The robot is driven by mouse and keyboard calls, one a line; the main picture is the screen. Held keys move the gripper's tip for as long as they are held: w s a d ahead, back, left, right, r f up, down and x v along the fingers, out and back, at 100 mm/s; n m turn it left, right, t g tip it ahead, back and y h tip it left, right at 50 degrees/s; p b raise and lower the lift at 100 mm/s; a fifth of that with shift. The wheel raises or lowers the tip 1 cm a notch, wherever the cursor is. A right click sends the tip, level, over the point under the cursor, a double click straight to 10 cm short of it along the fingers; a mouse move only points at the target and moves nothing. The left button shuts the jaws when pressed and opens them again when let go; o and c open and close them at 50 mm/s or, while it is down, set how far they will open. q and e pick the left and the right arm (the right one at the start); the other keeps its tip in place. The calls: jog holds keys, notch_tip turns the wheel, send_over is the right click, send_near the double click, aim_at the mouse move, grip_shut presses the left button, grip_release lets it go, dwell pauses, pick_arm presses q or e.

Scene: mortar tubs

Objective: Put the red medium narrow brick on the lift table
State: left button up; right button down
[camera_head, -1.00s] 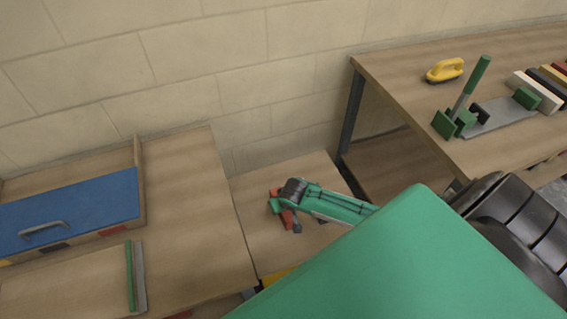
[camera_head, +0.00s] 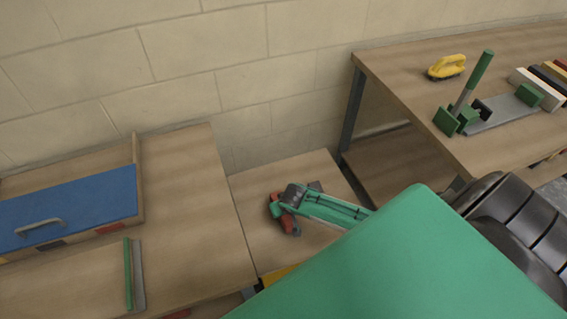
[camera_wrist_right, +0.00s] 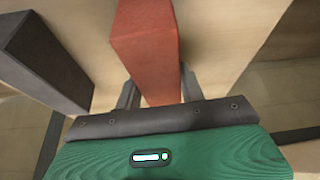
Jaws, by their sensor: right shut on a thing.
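The red brick (camera_wrist_right: 147,50) is between the two fingers of my right gripper (camera_wrist_right: 159,90) in the right wrist view, and the gripper is shut on it. In the head view my right gripper (camera_head: 288,210) is over the low wooden lift table (camera_head: 255,190), with part of the red brick (camera_head: 287,224) showing below it. I cannot tell whether the brick touches the table top. My left gripper is not in view.
A dark grey block (camera_wrist_right: 38,60) lies left of the red brick in the right wrist view. A wooden table with a blue-lidded box (camera_head: 75,200) stands left. A higher workbench (camera_head: 400,80) at right holds a yellow-handled tool (camera_head: 446,66) and several bricks.

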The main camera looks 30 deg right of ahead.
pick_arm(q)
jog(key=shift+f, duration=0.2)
pick_arm(e)
jog(key=shift+f, duration=0.4)
jog(key=c, duration=0.8)
grip_release()
jog(key=shift+o, duration=0.2)
jog(key=shift+f, duration=0.1)
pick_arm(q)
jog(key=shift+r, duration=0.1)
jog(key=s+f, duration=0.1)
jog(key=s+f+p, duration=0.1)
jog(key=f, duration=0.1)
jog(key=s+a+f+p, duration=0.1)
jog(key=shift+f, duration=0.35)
pick_arm(e)
jog(key=d+v, duration=0.1)
jog(key=v, duration=1.3)
jog(key=shift+a, duration=0.45)
